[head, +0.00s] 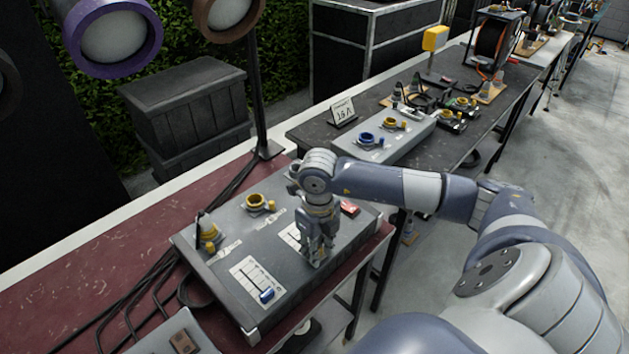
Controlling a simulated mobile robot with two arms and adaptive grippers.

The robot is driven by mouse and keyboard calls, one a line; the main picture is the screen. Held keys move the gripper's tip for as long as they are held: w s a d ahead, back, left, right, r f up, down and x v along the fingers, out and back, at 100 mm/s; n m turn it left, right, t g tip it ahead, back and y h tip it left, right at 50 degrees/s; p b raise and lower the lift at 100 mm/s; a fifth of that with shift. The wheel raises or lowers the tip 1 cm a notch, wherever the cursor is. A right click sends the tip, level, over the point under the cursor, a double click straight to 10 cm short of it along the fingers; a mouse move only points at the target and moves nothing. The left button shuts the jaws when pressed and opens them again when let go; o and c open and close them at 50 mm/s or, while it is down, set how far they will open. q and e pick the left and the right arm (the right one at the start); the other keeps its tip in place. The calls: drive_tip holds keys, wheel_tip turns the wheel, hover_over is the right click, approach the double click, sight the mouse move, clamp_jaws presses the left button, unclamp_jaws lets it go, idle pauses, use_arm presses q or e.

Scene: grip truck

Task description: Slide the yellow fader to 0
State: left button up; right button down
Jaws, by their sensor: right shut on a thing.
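My right gripper (315,258) points down onto the grey control box (222,283), at the lower end of its second white scale panel (291,238). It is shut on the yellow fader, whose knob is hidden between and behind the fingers. The numbers on the scale are too small to read. A blue fader (267,295) sits at the lower end of the other white scale panel (251,272), left of the gripper and apart from it. My left gripper is not in view.
A yellow ring connector (258,203) and a plugged yellow connector (209,233) sit on the box's back left. A red part (349,208) lies to the right. Black cables (150,290) run across the dark red table (70,285). A second grey box (408,138) stands beyond.

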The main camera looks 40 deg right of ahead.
drive_tip(key=c, duration=1.3)
unclamp_jaws()
drive_tip(key=shift+s, duration=0.25)
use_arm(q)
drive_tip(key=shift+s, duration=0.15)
use_arm(e)
drive_tip(key=shift+s, duration=0.1)
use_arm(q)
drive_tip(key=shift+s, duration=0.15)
use_arm(e)
drive_tip(key=shift+r, duration=0.1)
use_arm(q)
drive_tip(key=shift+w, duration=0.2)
use_arm(e)
wheel_tip(320, 180, up, 12)
drive_tip(key=shift+f, duration=0.1)
